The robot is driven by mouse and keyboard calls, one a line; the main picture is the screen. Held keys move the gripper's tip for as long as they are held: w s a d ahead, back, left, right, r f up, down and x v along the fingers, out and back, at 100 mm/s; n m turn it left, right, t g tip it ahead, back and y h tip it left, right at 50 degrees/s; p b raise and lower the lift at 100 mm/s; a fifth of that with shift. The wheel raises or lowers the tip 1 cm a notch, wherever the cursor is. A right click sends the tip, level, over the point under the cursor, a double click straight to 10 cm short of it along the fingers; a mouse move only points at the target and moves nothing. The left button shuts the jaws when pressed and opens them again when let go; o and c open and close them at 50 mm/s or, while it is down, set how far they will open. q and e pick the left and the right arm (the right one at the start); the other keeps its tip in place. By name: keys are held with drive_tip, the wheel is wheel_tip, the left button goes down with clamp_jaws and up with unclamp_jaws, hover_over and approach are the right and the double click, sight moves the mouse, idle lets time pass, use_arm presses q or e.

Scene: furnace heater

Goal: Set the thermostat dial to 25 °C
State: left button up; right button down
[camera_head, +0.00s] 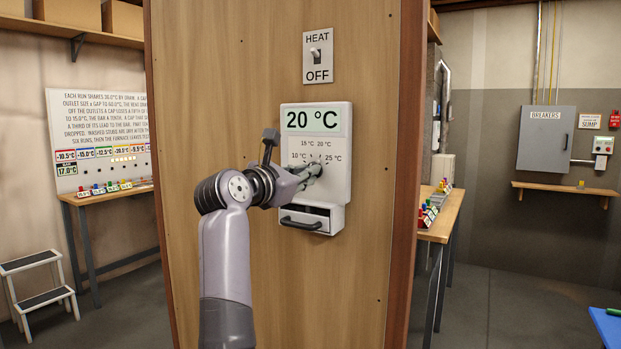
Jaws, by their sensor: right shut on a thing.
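The thermostat (338,190) is a white box on the wooden panel, with a green display reading 20 °C. Below the display are printed marks for 10, 15, 20 and 25 °C around the dial. My right gripper (314,170) is at the dial, shut on it. The fingers hide most of the dial, so its pointer cannot be made out. The left gripper is not in view.
A HEAT/OFF switch (316,55) is above the thermostat. A small drawer with a black handle (305,222) is below the dial, close under my gripper. Benches (436,222) stand beyond the panel on both sides.

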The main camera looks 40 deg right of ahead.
drive_tip(key=shift+f+m, duration=0.1)
drive_tip(key=shift+m, duration=0.2)
drive_tip(key=shift+m+b, duration=1.05)
drive_tip(key=shift+m, duration=1.15)
